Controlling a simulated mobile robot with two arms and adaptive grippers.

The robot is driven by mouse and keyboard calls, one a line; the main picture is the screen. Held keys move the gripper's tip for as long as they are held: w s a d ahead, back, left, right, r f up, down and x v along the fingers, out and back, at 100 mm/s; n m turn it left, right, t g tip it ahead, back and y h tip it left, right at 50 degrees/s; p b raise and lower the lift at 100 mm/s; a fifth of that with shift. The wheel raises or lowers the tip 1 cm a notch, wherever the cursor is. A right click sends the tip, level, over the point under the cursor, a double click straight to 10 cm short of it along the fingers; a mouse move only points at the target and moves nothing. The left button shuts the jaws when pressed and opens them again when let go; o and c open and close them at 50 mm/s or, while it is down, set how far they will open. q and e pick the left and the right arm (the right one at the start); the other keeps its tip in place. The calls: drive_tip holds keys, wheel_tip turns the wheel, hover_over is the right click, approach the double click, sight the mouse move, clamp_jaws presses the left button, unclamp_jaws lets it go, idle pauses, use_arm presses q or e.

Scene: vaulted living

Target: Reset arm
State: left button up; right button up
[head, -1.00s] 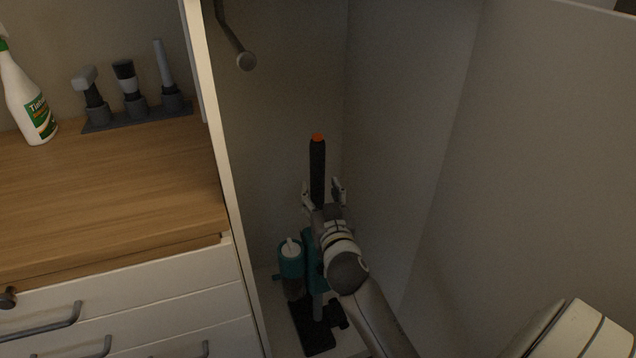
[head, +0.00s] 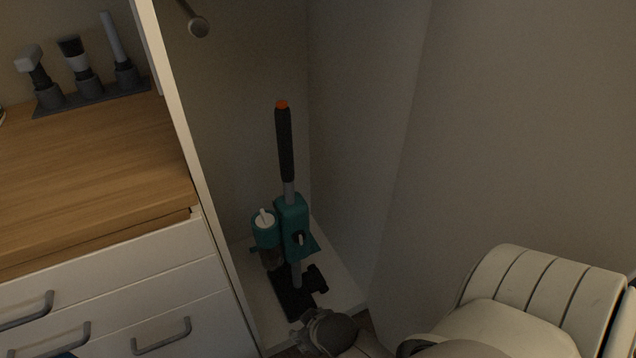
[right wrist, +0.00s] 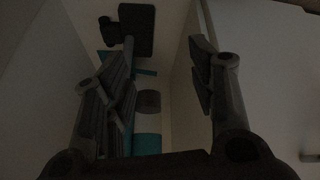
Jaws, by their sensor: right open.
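A teal and black upright vacuum cleaner (head: 291,218) stands in the tall closet, its black handle with an orange tip pointing up. Its dark floor head (head: 290,300) rests on the closet floor. My right gripper (head: 303,332) is low at the closet opening, in front of the vacuum and apart from it. In the right wrist view my right gripper (right wrist: 165,80) is open with nothing between its fingers. Teal and grey parts of the vacuum (right wrist: 148,125) show beyond the fingers in that dark view. My left gripper is not in view.
A closet side panel (head: 190,150) divides the closet from a wooden counter (head: 90,180) with drawers below. Attachments in a grey holder (head: 90,100) stand on the counter. A pale panel (head: 500,130) bounds the right.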

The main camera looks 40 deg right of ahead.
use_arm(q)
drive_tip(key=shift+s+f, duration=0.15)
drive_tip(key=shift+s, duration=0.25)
use_arm(e)
drive_tip(key=s+a+f+n+g+y, duration=0.1)
drive_tip(key=s+a+f+g, duration=0.1)
drive_tip(key=s, duration=0.4)
drive_tip(key=shift+s+a+f+g, duration=0.2)
drive_tip(key=shift+a+f+g, duration=0.15)
drive_tip(key=shift+f, duration=0.45)
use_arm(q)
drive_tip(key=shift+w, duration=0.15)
